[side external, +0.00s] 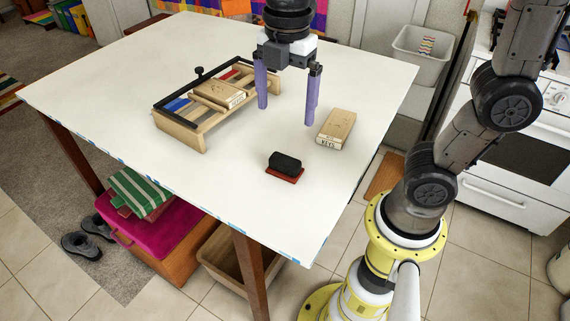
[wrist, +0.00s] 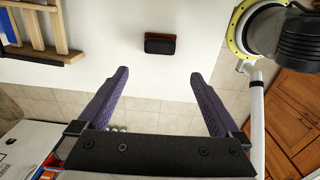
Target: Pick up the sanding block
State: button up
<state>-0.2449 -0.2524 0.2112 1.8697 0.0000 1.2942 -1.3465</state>
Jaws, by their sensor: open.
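The sanding block (side external: 284,164), with a black grip on top and a reddish-brown base, lies on the white table near its front right edge. It also shows in the wrist view (wrist: 160,43) at the upper middle, ahead of the fingertips. My gripper (side external: 287,113) has two purple fingers, spread apart with nothing between them. It hangs above the table, behind the block in the side view, clear of it. In the wrist view my gripper's fingertips (wrist: 164,76) are wide apart. Nothing hides the block.
A wooden rack (side external: 180,131) with a black bar stands left of my gripper, a tan box (side external: 222,92) on it. Another tan box (side external: 336,128) lies on the table just right of my gripper. The white table (side external: 120,100) is clear around the block.

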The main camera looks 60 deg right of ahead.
aim_at(285, 159)
jog(key=f, duration=0.9)
jog(key=shift+a, duration=0.2)
jog(key=shift+w+d+f, duration=0.1)
jog(key=shift+d+f, duration=0.1)
jog(key=shift+f, duration=1.15)
jog(key=shift+w+d+f, duration=0.1)
jog(key=shift+d+f, duration=0.1)
jog(key=shift+f, duration=1.15)
jog(key=c, duration=1.1)
jog(key=shift+c, duration=0.3)
jog(key=shift+r, duration=0.1)
